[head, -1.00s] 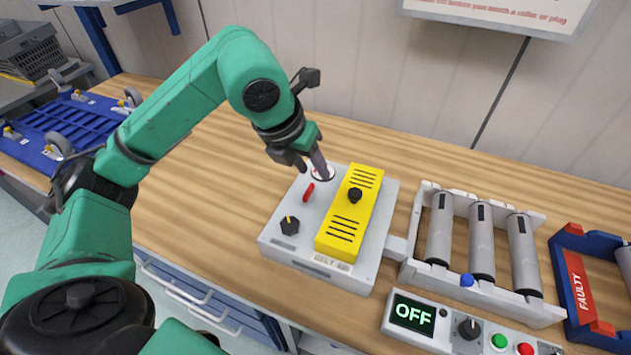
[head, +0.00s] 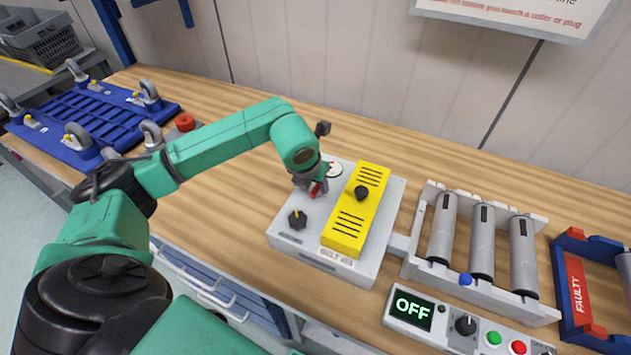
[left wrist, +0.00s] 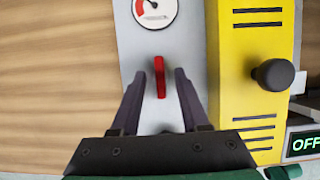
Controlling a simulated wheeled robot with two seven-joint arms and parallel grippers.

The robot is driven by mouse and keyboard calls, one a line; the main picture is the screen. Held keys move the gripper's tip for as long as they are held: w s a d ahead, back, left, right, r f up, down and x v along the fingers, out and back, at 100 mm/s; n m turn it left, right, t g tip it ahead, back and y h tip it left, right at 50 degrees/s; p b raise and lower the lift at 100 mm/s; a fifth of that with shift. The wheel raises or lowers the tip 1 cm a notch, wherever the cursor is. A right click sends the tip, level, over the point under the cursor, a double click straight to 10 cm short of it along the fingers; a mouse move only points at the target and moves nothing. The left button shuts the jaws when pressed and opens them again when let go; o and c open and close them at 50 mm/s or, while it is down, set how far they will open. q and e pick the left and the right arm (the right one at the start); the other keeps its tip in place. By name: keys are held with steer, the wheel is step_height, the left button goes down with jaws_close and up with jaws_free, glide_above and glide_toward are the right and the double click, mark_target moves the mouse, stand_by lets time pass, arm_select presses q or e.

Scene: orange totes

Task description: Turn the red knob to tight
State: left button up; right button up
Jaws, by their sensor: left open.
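The red knob (left wrist: 160,76), a narrow upright bar in the left wrist view, sits on the grey box (head: 285,245) between a round gauge (left wrist: 155,8) and a black knob (head: 297,220) with a yellow mark. In the head view the red knob (head: 316,190) is partly hidden by my left gripper (head: 311,188). In the left wrist view my left gripper (left wrist: 160,80) is open, one finger on each side of the red knob, with gaps visible on both sides. The gauge needle points into its red part. My right gripper is not in view.
A yellow cover (head: 345,233) with a black knob (head: 361,193) stands just right of the red knob. A roller unit (head: 433,266), a control panel reading OFF (head: 400,325) and a blue-red FAULTY holder (head: 567,290) lie further right.

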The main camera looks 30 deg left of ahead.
arm_select(q)
jaws_close()
